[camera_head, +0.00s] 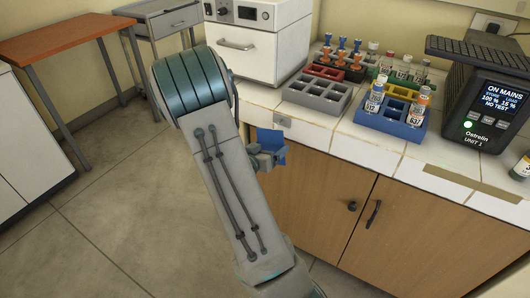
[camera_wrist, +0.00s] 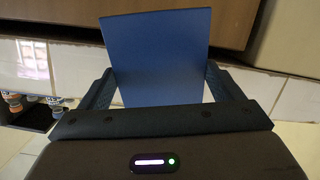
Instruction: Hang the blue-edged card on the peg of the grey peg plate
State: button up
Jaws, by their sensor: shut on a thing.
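My gripper (camera_head: 268,157) is shut on a blue card (camera_head: 272,145), held in front of the counter's front edge. In the wrist view the card (camera_wrist: 158,50) stands out between the two fingers (camera_wrist: 160,97) with its broad blue face showing. A small grey plate (camera_head: 283,121), which looks like the peg plate, is on the front edge of the tiled counter, just above and beyond the card. Its peg is too small to make out. The card looks apart from the plate.
The tiled counter (camera_head: 370,138) carries a grey rack (camera_head: 316,94), a blue rack (camera_head: 390,121) with vials and a black display unit (camera_head: 488,100). A white incubator (camera_head: 258,45) stands behind. Wooden cupboard doors (camera_head: 405,235) lie below. An orange-topped table (camera_head: 62,40) is at far left.

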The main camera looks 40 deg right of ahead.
jog(key=shift+x, duration=1.55)
jog(key=shift+w+d+f+b, duration=0.1)
jog(key=shift+w+d+b, duration=0.1)
jog(key=shift+d+b, duration=0.35)
jog(key=o, duration=0.8)
jog(key=shift+c, duration=0.2)
jog(key=p+v, duration=0.1)
jog(key=v, duration=1.3)
